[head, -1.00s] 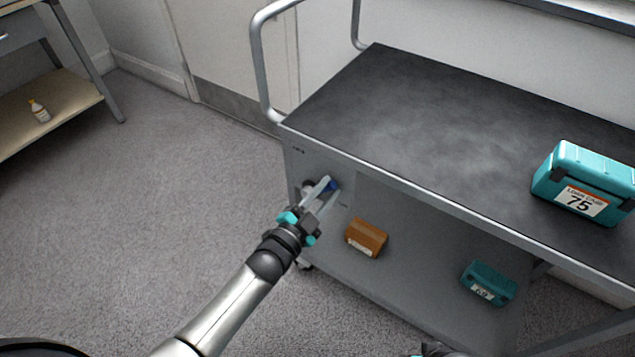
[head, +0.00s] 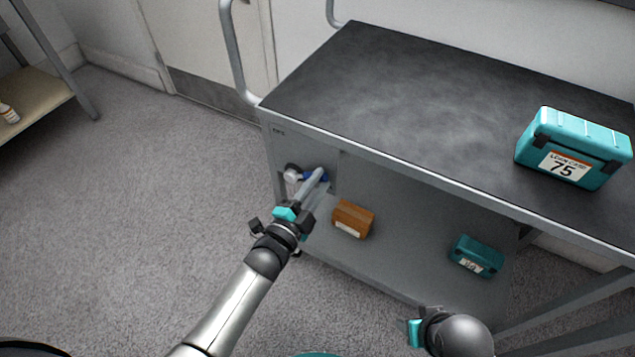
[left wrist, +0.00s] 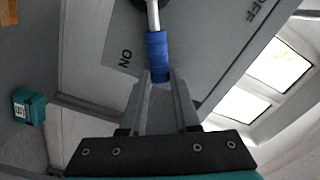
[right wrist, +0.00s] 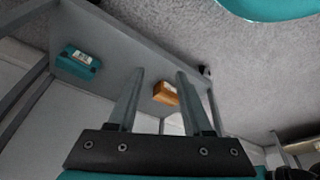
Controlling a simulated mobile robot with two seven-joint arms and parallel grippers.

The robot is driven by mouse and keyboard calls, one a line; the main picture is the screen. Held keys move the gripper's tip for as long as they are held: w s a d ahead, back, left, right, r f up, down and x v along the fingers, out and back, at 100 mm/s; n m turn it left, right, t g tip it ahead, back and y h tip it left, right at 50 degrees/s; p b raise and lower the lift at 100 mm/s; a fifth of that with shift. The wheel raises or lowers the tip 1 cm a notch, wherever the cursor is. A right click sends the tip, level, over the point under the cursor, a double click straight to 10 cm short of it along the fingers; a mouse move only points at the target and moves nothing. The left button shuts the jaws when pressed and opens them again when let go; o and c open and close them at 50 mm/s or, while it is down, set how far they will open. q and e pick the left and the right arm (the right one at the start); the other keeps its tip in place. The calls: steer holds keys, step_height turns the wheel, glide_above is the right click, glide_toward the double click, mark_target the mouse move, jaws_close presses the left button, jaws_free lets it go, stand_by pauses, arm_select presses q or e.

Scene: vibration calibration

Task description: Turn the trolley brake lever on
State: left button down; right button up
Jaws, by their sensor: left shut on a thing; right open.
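The trolley (head: 300,145) is grey with a dark top. Its brake lever has a blue grip (head: 322,177) on the near side panel. In the left wrist view the blue grip (left wrist: 157,52) sits at the end of a metal rod, with the "ON" mark close on its left and "OFF" farther off at upper right. My left gripper (head: 318,178) is shut on the grip's end, its fingers (left wrist: 160,76) on either side. The lever's pivot is mostly cut off there. My right gripper (right wrist: 160,75) is open and empty, low in front of the trolley.
A teal case marked 75 (head: 565,150) stands on the trolley top. A brown box (head: 353,219) and a smaller teal case (head: 476,256) lie on the lower shelf. A shelf unit (head: 45,95) with a bottle stands at far left. The floor at left is clear.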

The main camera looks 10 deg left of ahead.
arm_select(q)
steer(key=shift+f, duration=0.1)
steer(key=c, duration=0.6)
jaws_free()
steer(key=shift+c, duration=0.2)
steer(key=shift+s, duration=0.2)
steer(key=shift+s+a, duration=0.15)
steer(key=shift+s, duration=0.15)
steer(key=p+v, duration=0.4)
steer(key=v, duration=1)
arm_select(e)
steer(key=s+d+f+g, duration=0.1)
steer(key=s+f, duration=0.3)
steer(key=f, duration=0.4)
steer(key=shift+d+f, duration=0.15)
steer(key=shift+d, duration=0.05)
arm_select(q)
steer(key=shift+s, duration=0.1)
